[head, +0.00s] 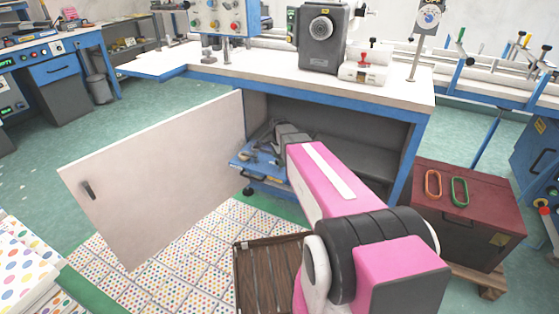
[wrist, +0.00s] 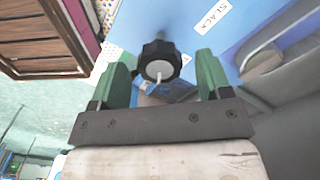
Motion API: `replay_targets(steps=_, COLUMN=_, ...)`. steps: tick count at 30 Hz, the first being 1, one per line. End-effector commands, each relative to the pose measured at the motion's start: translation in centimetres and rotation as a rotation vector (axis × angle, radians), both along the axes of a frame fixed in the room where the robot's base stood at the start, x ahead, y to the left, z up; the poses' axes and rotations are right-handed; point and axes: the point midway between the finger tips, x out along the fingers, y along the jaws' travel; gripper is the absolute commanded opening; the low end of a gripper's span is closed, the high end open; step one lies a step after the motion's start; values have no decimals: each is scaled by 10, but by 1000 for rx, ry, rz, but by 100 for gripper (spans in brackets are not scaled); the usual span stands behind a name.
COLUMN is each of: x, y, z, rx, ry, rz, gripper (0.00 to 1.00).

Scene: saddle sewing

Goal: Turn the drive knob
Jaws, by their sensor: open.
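The drive knob (wrist: 160,62) is black and lobed, with a grey cap and a white pointer line, in the upper middle of the wrist view. A shaft runs behind it toward a blue panel (wrist: 250,32) with a label reading "SLACK" (wrist: 212,15). My gripper (wrist: 162,70) is open, with one green finger on each side of the knob and a gap on both sides. In the head view my pink arm reaches into the open cabinet (head: 410,135) toward a blue unit (head: 255,160). My arm hides most of the gripper there.
The white cabinet door (head: 160,170) stands open at the left. A brown slatted crate (head: 262,275) is on the floor near my arm. A dark red chest (head: 465,220) stands at the right. The bench top (head: 385,92) above carries machines.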

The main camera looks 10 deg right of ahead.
Motion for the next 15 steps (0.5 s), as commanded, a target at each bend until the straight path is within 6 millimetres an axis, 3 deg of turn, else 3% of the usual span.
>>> replay_targets(steps=12, x=0, y=0, z=-7, rx=0, ry=-1, rz=0, gripper=71)
replay_targets(steps=15, x=0, y=0, z=-6, rx=0, ry=-1, rz=0, gripper=39)
